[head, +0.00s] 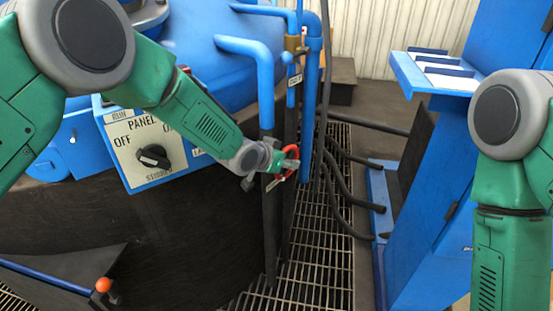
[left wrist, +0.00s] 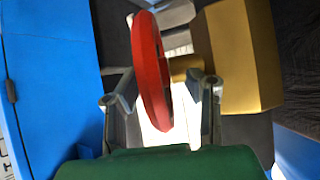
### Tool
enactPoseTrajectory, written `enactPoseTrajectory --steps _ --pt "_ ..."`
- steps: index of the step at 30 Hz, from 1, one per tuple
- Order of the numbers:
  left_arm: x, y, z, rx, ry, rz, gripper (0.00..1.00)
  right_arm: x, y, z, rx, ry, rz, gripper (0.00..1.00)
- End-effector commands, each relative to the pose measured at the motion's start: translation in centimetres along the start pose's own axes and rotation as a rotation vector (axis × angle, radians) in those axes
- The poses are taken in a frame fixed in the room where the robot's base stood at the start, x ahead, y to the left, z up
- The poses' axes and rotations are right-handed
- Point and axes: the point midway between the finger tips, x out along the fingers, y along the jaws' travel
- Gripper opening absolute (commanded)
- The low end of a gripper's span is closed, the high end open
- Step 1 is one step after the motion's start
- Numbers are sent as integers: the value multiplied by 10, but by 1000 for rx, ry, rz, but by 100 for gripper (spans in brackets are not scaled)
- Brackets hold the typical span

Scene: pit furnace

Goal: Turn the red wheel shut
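The red wheel (head: 291,150) is on the blue pipework right of the panel in the head view, partly hidden by my left gripper (head: 287,164). In the left wrist view, the red wheel (left wrist: 151,72) is seen nearly edge-on, with a brass valve body (left wrist: 238,58) to its right. The fingers of my left gripper (left wrist: 162,92) stand on either side of its rim, with a visible gap on each side. The left gripper is open and not clamped. My right arm shows at the right of the head view, but its gripper is out of frame.
A control panel (head: 150,150) with a black knob (head: 153,156) is left of the wheel. Vertical blue pipes (head: 312,100) run close beside it. Black hoses (head: 340,180) and a floor grating (head: 318,260) lie below. A blue cabinet (head: 425,220) stands at right.

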Motion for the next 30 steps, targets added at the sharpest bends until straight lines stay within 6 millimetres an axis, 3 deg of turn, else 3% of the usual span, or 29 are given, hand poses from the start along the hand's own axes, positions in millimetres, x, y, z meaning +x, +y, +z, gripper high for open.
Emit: enactPoseTrajectory --steps 9,15,21,30 --pt "-63 -1 -1 -1 1 -2 34 0 0 0 0 1 0 0" --pt "-95 -1 0 -2 0 -1 34 0 0 0 0 0 0 0" --pt "-107 0 1 -1 -2 0 34 0 0 -1 0 0 0 0" --pt "-107 -1 1 -1 1 0 34 1 0 -3 0 -2 0 0"
